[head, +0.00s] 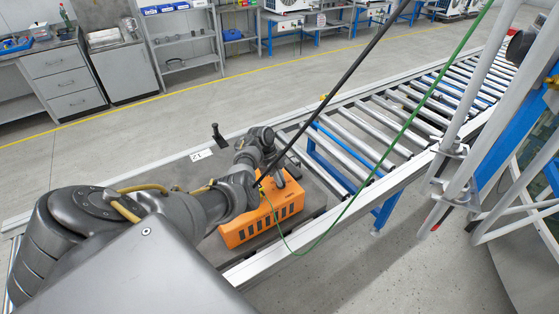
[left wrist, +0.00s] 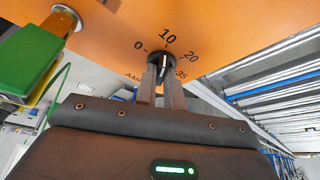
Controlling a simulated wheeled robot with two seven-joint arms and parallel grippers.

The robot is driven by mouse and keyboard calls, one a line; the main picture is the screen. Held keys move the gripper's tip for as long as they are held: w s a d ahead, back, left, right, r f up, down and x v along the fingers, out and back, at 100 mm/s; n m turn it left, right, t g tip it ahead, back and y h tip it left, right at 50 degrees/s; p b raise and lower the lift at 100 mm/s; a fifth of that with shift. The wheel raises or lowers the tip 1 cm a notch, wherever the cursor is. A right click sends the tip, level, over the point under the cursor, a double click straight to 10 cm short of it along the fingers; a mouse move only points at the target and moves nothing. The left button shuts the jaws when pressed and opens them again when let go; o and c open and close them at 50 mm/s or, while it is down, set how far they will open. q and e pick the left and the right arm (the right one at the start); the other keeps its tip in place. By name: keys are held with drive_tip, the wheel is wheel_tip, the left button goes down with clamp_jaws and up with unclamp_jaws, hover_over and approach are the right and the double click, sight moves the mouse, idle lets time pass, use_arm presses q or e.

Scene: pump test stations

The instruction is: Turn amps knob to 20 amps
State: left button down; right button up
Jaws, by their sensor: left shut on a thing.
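The orange box (head: 245,234) sits on a dark plate on the conveyor, under my left arm. In the left wrist view its orange face fills the top. The dark amps knob (left wrist: 158,57) is on that face, ringed by the marks 0, 10, 20 and 35, with the AMP lettering partly hidden. My left gripper (left wrist: 161,75) is shut on the knob, its two fingers on either side. A pale line shows between the fingers, but I cannot tell exactly which mark the knob points to. In the head view the knob is hidden. My right gripper is not in view.
A green plug (left wrist: 27,68) stands out from the box close to the gripper's left. A black cable and a green cable (head: 390,150) run from the box area to the upper right. Conveyor rollers (head: 400,120) extend behind; grey posts stand right.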

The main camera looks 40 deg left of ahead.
use_arm(q)
drive_tip(key=shift+f+m+g+b, duration=0.2)
drive_tip(key=shift+m+g+b, duration=0.3)
drive_tip(key=shift+m, duration=0.5)
drive_tip(key=m+g+b, duration=0.1)
drive_tip(key=m+b, duration=0.2)
drive_tip(key=b, duration=0.1)
drive_tip(key=m+g+b, duration=0.1)
drive_tip(key=m+b, duration=0.2)
drive_tip(key=b, duration=0.1)
drive_tip(key=shift+w+f+m+y, duration=0.15)
drive_tip(key=shift+w+m+y, duration=0.05)
drive_tip(key=shift+m+y, duration=0.2)
drive_tip(key=shift+r+m+g+b, duration=0.25)
drive_tip(key=shift+m+g+b, duration=0.45)
drive_tip(key=shift+m+b, duration=0.8)
drive_tip(key=shift+d, duration=0.1)
drive_tip(key=c, duration=1.5)
unclamp_jaws()
drive_tip(key=shift+r, duration=0.15)
